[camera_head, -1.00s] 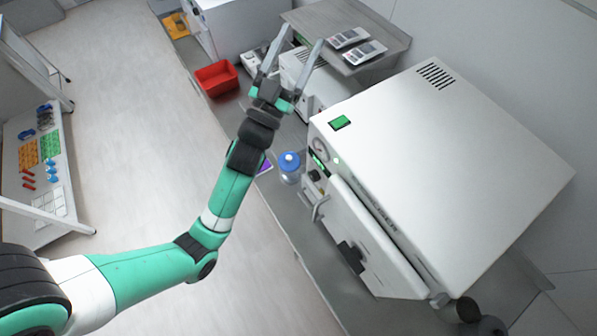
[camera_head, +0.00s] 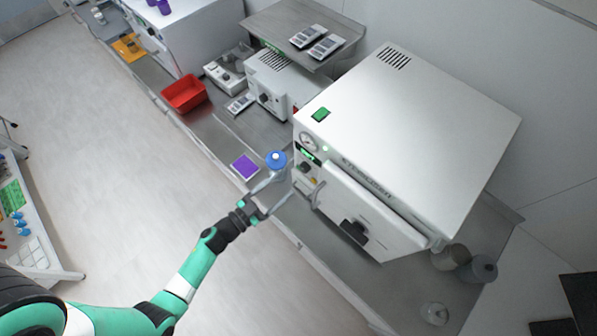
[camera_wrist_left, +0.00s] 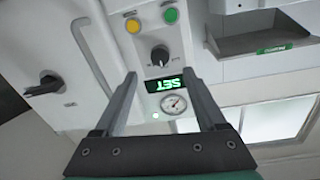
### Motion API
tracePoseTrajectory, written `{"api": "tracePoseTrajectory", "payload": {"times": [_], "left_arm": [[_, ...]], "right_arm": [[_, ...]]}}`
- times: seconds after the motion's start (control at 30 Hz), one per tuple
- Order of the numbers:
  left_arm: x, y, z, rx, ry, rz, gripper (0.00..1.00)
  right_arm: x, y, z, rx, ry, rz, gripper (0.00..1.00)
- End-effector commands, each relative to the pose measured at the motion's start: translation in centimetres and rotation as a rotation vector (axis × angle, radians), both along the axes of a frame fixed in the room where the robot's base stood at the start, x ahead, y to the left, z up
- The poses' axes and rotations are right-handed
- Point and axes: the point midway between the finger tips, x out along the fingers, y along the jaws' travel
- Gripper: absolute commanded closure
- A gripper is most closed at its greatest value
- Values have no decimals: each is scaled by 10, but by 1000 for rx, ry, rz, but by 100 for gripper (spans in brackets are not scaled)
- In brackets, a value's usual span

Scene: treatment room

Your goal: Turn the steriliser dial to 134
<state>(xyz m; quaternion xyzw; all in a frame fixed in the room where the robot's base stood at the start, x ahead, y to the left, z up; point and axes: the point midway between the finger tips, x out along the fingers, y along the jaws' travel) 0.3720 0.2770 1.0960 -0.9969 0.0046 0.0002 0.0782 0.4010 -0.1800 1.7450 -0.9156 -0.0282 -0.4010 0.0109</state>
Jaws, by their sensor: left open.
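The steriliser (camera_head: 410,130) is a large white box at the right of the head view, its front facing the lower left. Its dial (camera_wrist_left: 160,55) is a black knob on the front panel in the wrist view, between the coloured buttons and a green lit display (camera_wrist_left: 164,84) that appears to read SET, upside down. The dial also shows small in the head view (camera_head: 305,167). My left gripper (camera_head: 285,183) is open, its fingers pointing at the panel. In the wrist view the fingers stand either side of the display, with the dial beyond the tips, untouched. My right gripper is out of view.
A pressure gauge (camera_wrist_left: 174,105) sits beside the display. The steriliser's door (camera_head: 365,215) has a black handle (camera_head: 354,232). A blue-capped bottle (camera_head: 276,160) stands close to my left gripper. A red tray (camera_head: 184,94) and a smaller white device (camera_head: 275,85) are farther back.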

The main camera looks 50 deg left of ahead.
Motion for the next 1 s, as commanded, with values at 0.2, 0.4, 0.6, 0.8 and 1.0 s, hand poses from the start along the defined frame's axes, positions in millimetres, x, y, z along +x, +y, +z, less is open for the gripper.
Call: {"api": "tracePoseTrajectory", "payload": {"times": [0.2,0.4,0.6,0.8,1.0], "left_arm": [[51,-1,-1,2,-4,-3,27],[76,-1,0,1,-2,1,27],[80,0,0,1,0,2,27],[79,0,1,1,-1,2,45],[79,0,1,1,-1,2,81]], "right_arm": [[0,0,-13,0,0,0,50],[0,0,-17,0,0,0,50],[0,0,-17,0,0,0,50],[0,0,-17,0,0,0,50],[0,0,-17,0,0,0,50]]}}
